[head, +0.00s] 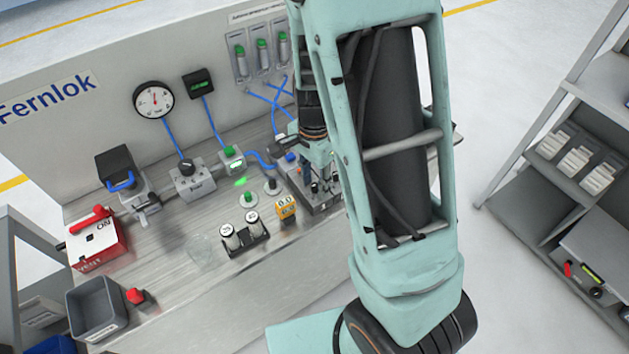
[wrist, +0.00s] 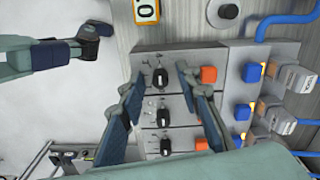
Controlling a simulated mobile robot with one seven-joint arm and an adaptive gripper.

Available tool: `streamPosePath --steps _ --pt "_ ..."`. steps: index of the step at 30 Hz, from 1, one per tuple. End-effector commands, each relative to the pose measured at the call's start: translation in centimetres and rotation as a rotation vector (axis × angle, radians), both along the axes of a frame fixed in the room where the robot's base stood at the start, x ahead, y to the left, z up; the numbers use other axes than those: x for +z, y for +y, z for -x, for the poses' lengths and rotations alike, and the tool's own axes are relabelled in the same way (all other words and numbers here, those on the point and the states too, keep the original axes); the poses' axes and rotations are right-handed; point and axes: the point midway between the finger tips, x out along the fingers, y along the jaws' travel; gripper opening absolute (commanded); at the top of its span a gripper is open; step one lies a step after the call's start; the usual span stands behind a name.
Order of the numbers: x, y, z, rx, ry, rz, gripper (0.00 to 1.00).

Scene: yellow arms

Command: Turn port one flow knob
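A grey valve block (wrist: 165,58) fills the middle of the wrist view. It carries a column of black flow knobs: a top knob (wrist: 160,78), a middle knob (wrist: 163,116) and a lower knob (wrist: 165,146). I cannot read which one is port one. Orange square parts sit to their right, such as the upper one (wrist: 208,75). My gripper (wrist: 160,82) is open, with its fingertips on either side of the top knob. I cannot tell whether they touch it. In the head view the block (head: 322,204) is partly hidden by my arm.
Blue fittings (wrist: 252,72) and tubing (wrist: 290,20) lie right of the knobs. A yellow counter (head: 286,207) and two capped cylinders (head: 241,230) stand left of the block. A gauge (head: 153,100) is on the back panel. The front middle of the bench is fairly clear.

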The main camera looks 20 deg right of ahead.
Motion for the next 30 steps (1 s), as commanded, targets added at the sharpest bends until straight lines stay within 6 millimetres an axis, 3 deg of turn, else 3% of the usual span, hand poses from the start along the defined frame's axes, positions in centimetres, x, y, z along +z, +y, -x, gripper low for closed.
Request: streamPosePath --steps 4,12,23,30 --pt "0.02 0.00 0.01 0.000 0.000 0.000 0.30" --pt "0.04 -0.01 0.00 0.000 0.000 0.000 0.00" --pt "0.01 -0.03 -0.01 0.030 -0.001 0.000 0.00" --pt "-0.08 -0.04 -0.06 0.154 -0.002 0.000 0.00"
